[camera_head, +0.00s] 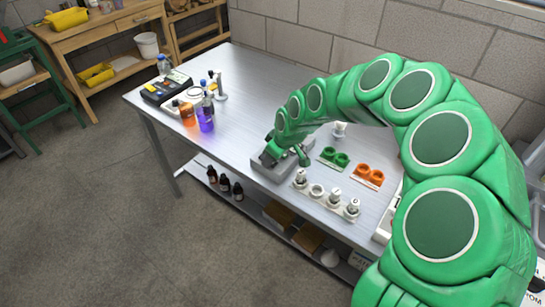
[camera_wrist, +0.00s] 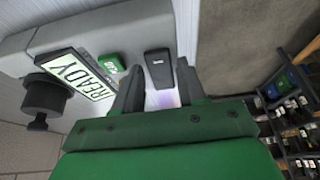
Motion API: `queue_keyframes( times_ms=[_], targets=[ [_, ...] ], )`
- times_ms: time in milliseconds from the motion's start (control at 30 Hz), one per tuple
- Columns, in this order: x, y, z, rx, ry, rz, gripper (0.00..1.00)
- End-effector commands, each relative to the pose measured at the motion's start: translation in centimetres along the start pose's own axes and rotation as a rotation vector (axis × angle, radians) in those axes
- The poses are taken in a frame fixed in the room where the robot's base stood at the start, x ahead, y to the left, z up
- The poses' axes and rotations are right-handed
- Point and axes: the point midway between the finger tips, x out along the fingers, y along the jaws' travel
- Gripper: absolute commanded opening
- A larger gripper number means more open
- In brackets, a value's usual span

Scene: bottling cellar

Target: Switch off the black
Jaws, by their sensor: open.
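A black rocker-like switch (camera_wrist: 160,68) with a small light mark sits on a grey housing (camera_wrist: 120,25) in the wrist view. It lies just beyond and between my fingertips; I cannot tell whether they touch it. Which way the switch is set is unclear. My gripper (camera_wrist: 160,84) is open with nothing between its fingers. In the head view my gripper (camera_head: 285,156) is over a grey box (camera_head: 265,170) on the steel table, and the arm hides part of that box. The switch cannot be made out there.
Beside the switch are a smaller green control (camera_wrist: 111,64), a READY sign (camera_wrist: 78,73) and a black knob (camera_wrist: 45,95). Green holders (camera_head: 334,157), orange holders (camera_head: 369,175) and a rack of white-capped vials (camera_head: 318,192) stand nearby. The table's middle (camera_head: 245,115) is clear.

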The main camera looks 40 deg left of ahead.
Motion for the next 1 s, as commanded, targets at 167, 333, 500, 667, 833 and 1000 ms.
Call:
queue_keyframes(
  times_ms=[167,333,500,667,833,1000],
  targets=[
    [0.0,-0.01,0.02,0.0,0.0,0.0,0.2],
    [0.0,0.01,0.03,0.001,0.0,0.0,0.0],
    [0.02,0.16,0.03,0.002,-0.025,0.001,0.0],
    [0.09,0.24,-0.06,0.001,-0.093,0.002,0.0],
    [0.08,0.32,-0.28,0.0,-0.169,0.004,0.0],
    [0.02,0.33,-0.55,0.002,-0.241,0.004,0.0]
  ],
)
